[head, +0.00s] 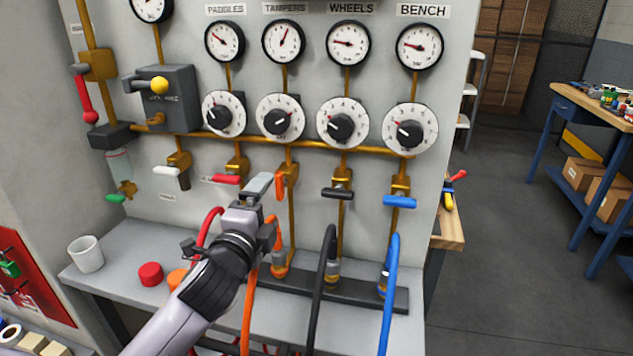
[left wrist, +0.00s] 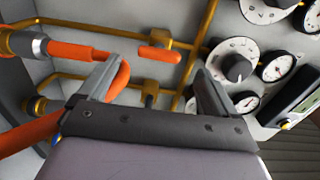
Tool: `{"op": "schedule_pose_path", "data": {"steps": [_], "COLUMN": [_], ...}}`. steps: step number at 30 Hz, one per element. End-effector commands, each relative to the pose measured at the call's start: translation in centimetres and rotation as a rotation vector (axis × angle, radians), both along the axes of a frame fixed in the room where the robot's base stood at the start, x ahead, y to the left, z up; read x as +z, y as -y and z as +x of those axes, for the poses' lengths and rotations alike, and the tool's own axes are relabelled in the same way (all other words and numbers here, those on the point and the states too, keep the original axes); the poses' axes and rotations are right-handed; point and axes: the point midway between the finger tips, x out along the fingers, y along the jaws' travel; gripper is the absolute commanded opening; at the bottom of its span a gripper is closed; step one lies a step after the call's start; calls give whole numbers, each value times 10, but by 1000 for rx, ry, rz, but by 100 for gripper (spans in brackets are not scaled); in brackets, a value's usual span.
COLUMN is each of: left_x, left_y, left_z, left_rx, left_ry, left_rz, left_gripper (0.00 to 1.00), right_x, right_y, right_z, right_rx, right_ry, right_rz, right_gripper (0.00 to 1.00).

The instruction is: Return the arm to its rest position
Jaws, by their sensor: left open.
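My left gripper (head: 265,190) is open in front of the wall panel, close to the orange valve handle (head: 280,187). In the left wrist view, its two fingers (left wrist: 155,88) are apart with nothing held between them, and the orange handle (left wrist: 160,54) shows beyond them. The orange handle points down along its pipe. The red (head: 226,180), black (head: 337,193) and blue (head: 400,202) handles lie crosswise. The orange hose (head: 247,310) hangs beside my gripper; in the wrist view, it passes behind the left finger (left wrist: 118,82). My right gripper is not in view.
Gauges and dials such as the BENCH dial (head: 410,130) cover the panel above. A black hose (head: 322,275) and a blue hose (head: 390,290) hang right of my arm. The shelf (head: 120,250) below holds a white cup (head: 86,254) and a red cap (head: 151,274). Open floor lies right.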

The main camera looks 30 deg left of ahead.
Motion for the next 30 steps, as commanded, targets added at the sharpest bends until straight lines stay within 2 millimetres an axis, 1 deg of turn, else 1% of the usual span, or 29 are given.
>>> {"op": "schedule_pose_path", "data": {"steps": [4,6,8,11,12,14,15,17,18,21,24,26,27,29,30], "left_x": [-1,-7,-20,-61,-81,-113,-133,-156,-168,-191,-207,-214,-218,-221,-225], "left_y": [0,1,3,10,15,24,31,42,48,64,78,86,92,100,102], "left_z": [0,-3,-9,-31,-45,-71,-89,-116,-132,-171,-207,-228,-241,-262,-263], "left_rx": [0,3,12,50,77,131,174,239,281,386,490,554,596,662,672], "left_ry": [-1,-17,-52,-164,-224,-324,-391,-479,-532,-646,-746,-802,-839,-892,-895], "left_rz": [-2,-30,-91,-284,-385,-547,-650,-783,-858,-1013,-1135,-1197,-1237,-1293,-1308], "left_gripper": [92,92,92,92,92,92,92,92,92,92,92,92,92,92,92], "right_x": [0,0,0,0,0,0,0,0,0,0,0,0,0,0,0], "right_y": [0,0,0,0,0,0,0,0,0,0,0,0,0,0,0], "right_z": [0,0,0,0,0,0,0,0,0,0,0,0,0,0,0], "right_rx": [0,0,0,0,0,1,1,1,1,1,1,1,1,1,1], "right_ry": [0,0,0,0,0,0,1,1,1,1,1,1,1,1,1], "right_rz": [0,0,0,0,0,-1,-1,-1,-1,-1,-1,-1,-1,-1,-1], "right_gripper": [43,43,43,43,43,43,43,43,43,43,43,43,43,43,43]}}
